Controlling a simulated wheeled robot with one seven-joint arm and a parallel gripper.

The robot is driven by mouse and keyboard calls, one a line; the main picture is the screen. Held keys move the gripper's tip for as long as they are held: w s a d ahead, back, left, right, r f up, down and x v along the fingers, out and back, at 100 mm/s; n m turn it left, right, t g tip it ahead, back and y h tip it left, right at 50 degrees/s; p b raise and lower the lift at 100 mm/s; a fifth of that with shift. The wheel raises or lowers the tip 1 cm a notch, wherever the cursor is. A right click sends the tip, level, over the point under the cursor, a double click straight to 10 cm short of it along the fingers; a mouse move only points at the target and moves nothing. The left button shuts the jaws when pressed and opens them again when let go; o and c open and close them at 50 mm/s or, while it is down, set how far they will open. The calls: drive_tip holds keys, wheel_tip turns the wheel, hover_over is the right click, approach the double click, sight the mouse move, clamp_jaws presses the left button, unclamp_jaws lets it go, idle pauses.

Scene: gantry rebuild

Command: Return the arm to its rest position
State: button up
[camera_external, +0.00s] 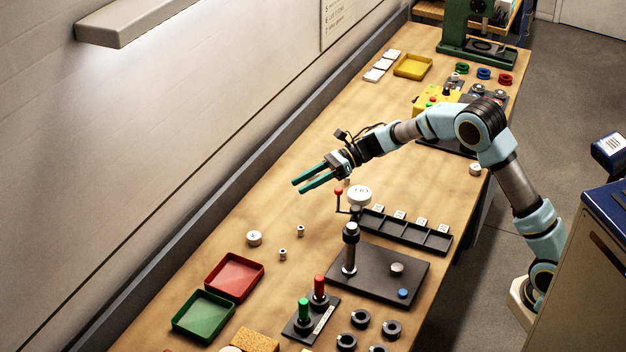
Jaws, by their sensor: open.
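My gripper (313,183) has two long green fingers that stand apart with nothing between them. It hangs above the wooden bench (215,228), left of a red-knobbed lever (338,192) and a white round piece marked with figures (359,195). My arm reaches from its base at the lower right, up over the bench's right edge and across to the left. Its upper joints stand above the black and yellow equipment on the bench.
Below the gripper are a white weight (254,238), a black compartment rack (402,232), a black plate with an upright post (350,248), a red tray (234,277) and a green tray (203,316). A lamp (135,20) juts from the left wall. A cabinet (590,265) stands at right.

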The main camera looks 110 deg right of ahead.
drive_tip(key=w+a+r+m+t+h+b, duration=0.1)
drive_tip(key=w+a+r+m+h, duration=0.4)
drive_tip(key=w+a+r+m, duration=0.6)
drive_tip(key=s+a+f+m+g+p, duration=0.1)
drive_tip(key=s+a+f+m+g, duration=0.2)
drive_tip(key=s+a+f+m, duration=0.3)
drive_tip(key=s+a+f+m+g+p, duration=0.1)
drive_tip(key=s+a+f+m+g, duration=0.2)
drive_tip(key=s+a+f+m, duration=0.3)
drive_tip(key=s+a+f+m+g+y, duration=0.1)
drive_tip(key=s+a+f+m+g, duration=0.3)
drive_tip(key=a+m, duration=0.4)
drive_tip(key=shift+s+a+f+m+p, duration=0.15)
drive_tip(key=shift+s+a+f, duration=0.2)
drive_tip(key=shift+a, duration=0.6)
drive_tip(key=shift+s+a+f+m+p, duration=0.1)
drive_tip(key=shift+s+a+f, duration=0.2)
drive_tip(key=shift+a, duration=0.65)
drive_tip(key=shift+s+a+f+m+p, duration=0.15)
drive_tip(key=shift+s+a+f, duration=0.2)
drive_tip(key=shift+a, duration=0.6)
drive_tip(key=s+a+f+m+g+y, duration=0.2)
drive_tip(key=s+a+f+m+g, duration=0.1)
drive_tip(key=s+a, duration=0.5)
drive_tip(key=s+f+m, duration=0.1)
drive_tip(key=s, duration=0.2)
drive_tip(key=shift+s+a+f+m+g, duration=0.2)
drive_tip(key=shift+a+m+g, duration=0.1)
drive_tip(key=shift+a+g, duration=0.1)
